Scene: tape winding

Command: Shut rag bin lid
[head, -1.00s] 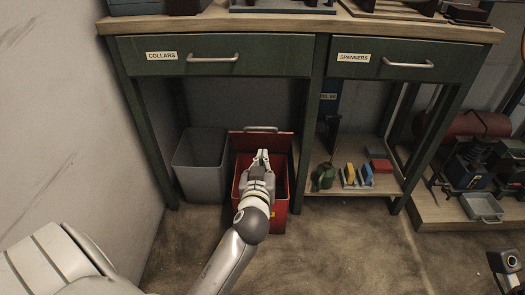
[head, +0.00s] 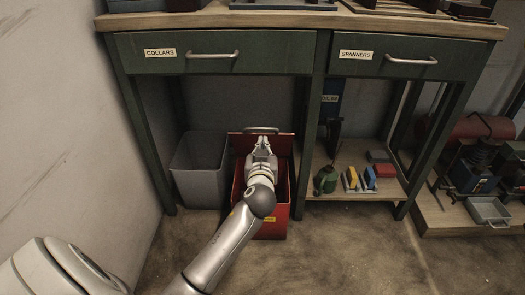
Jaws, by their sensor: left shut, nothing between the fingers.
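The red rag bin (head: 279,212) stands on the floor under the workbench, below the collars drawer. Its red lid (head: 283,146) is raised at the back, with a grey handle (head: 262,129) along its top edge. My left gripper (head: 262,140) is shut and empty, in front of the raised lid and just below the handle. I cannot tell whether it touches the lid. My left wrist and forearm hide much of the bin's opening and front. My right gripper is not in view.
A grey open bin (head: 198,170) stands close to the left of the red bin. A bench leg (head: 310,125) rises to the right, beside a low shelf (head: 350,190) with small coloured items. The collars drawer (head: 215,52) is shut above. Floor in front is clear.

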